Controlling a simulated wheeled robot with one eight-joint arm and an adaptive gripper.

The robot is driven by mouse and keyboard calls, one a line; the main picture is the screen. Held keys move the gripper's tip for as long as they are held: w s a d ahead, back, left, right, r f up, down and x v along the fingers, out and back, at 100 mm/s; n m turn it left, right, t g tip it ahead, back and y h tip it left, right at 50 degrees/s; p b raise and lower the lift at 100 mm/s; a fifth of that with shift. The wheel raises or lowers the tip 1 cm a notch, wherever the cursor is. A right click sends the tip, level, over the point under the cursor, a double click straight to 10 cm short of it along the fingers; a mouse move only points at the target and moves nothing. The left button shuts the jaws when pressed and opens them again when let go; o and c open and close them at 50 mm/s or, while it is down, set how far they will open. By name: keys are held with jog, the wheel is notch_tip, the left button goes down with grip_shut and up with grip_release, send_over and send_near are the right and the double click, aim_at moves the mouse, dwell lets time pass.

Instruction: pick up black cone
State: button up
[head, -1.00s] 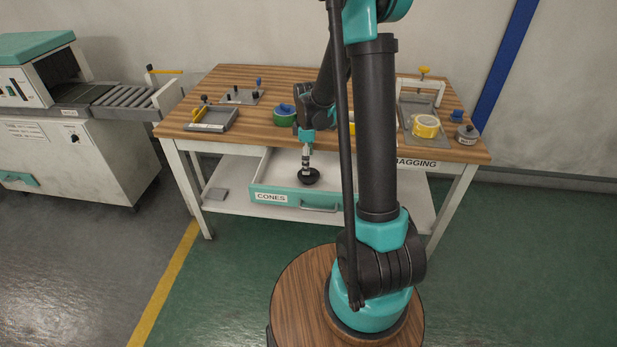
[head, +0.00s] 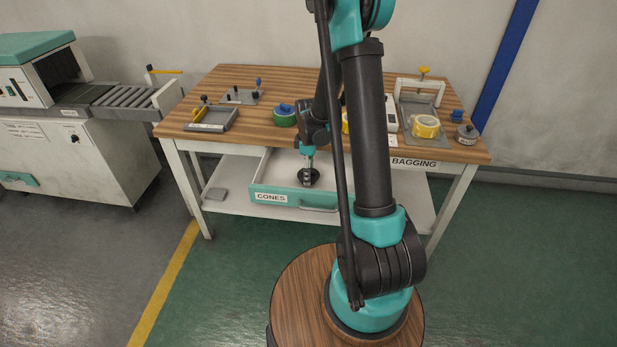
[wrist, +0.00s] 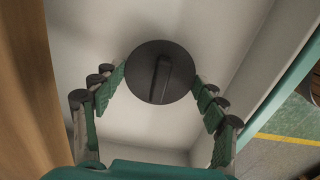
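The black cone (wrist: 160,71) shows in the wrist view as a dark disc with a raised bar across its middle. It lies in the open drawer labelled CONES (head: 271,197), under the table. In the head view the cone (head: 314,180) is partly covered by my gripper (head: 308,178), which reaches down into the drawer. In the wrist view my gripper (wrist: 160,100) is open, with one green-padded finger on each side of the cone. Neither finger clearly touches it.
The drawer's walls stand close around my gripper, with the wooden table edge (wrist: 28,90) at left in the wrist view.

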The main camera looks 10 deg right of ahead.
jog(key=shift+c, duration=1)
jog(key=shift+r, duration=0.15)
